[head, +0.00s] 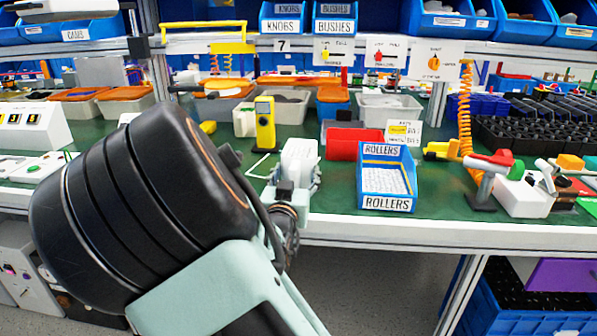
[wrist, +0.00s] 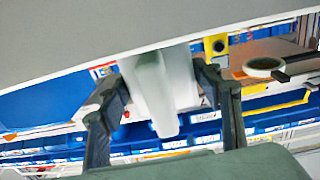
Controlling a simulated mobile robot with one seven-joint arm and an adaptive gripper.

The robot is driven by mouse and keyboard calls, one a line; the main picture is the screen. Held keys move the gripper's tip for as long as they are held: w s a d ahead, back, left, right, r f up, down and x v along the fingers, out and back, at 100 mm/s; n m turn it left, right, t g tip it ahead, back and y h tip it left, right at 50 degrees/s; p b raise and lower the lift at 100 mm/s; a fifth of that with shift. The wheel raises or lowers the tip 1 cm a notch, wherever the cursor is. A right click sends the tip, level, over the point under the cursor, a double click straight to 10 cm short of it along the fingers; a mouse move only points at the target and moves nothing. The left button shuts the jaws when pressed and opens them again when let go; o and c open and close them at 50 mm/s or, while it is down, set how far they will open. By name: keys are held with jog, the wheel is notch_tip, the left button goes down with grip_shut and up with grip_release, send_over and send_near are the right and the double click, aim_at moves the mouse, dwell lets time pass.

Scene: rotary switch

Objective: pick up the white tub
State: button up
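A white, block-like object, which I take to be the white tub (head: 300,158), shows at the front of the green worktop, just beyond the end of my arm. In the wrist view the pale tub (wrist: 160,85) lies between the two dark fingers of my gripper (wrist: 162,75). Both fingertips appear to press against its sides. In the head view my gripper (head: 290,195) is small and partly hidden by my own arm. The tub's lower part is hidden there, so I cannot tell whether it touches the worktop.
A blue ROLLERS bin (head: 386,203) and a red bin (head: 345,149) stand to the right of the tub. A yellow device (head: 265,125) stands behind it on the left. A pale surface (wrist: 100,35) fills the top of the wrist view.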

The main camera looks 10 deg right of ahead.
jog(key=shift+c, duration=0.9)
jog(key=shift+r, duration=0.1)
jog(key=shift+r+p, duration=0.7)
jog(key=shift+r, duration=0.2)
jog(key=s+a+r+p, duration=0.3)
jog(key=s+r+p, duration=0.2)
jog(key=s+r, duration=0.1)
jog(key=s+a+r+p, duration=0.3)
jog(key=s+r+p, duration=0.2)
jog(key=s, duration=0.1)
jog(key=n+y, duration=0.2)
jog(key=y, duration=0.1)
send_over(296, 165)
jog(key=s+a, duration=0.3)
jog(key=w+d+f+y, duration=0.1)
jog(key=f, duration=0.1)
jog(key=w+d+f+n+y, duration=0.1)
jog(key=f, duration=0.1)
jog(key=w+f+t, duration=0.1)
jog(key=f, duration=0.1)
jog(key=shift+d+f+n+y, duration=0.3)
jog(key=shift+d+n+y, duration=0.1)
jog(key=shift+d+f, duration=0.15)
jog(key=shift+f, duration=0.2)
jog(key=shift+y, duration=0.4)
